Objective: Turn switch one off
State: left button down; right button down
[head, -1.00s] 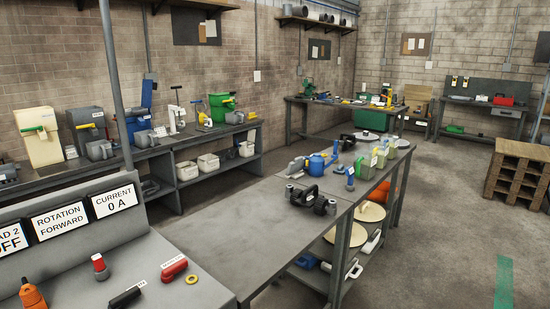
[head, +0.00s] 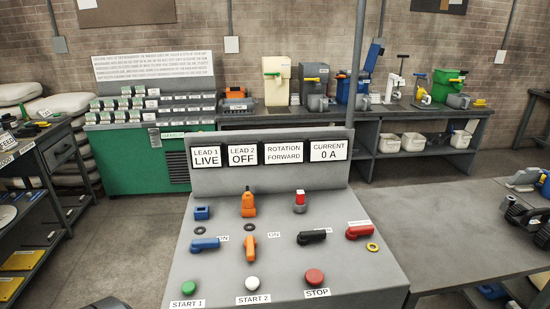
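The grey control console (head: 190,265) stands in front of me in the head view. Its blue lever handle (head: 205,243) lies sideways, its right end toward a small "ON" label. The orange lever handle (head: 250,248) beside it points up and down the panel, with another "ON" label at its upper right. No label reading "switch one" is legible. The "LEAD 1" display (head: 206,156) reads LIVE, and the "LEAD 2" display (head: 242,154) reads OFF.
Black (head: 311,237) and red (head: 359,232) handles lie to the right on the console. The green START 1 (head: 189,287), white START 2 (head: 252,283) and red STOP (head: 314,277) buttons line its front. A grey table (head: 455,235) stands close on the right.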

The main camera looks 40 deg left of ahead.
aim_at(197, 246)
jog(key=u, duration=1.9)
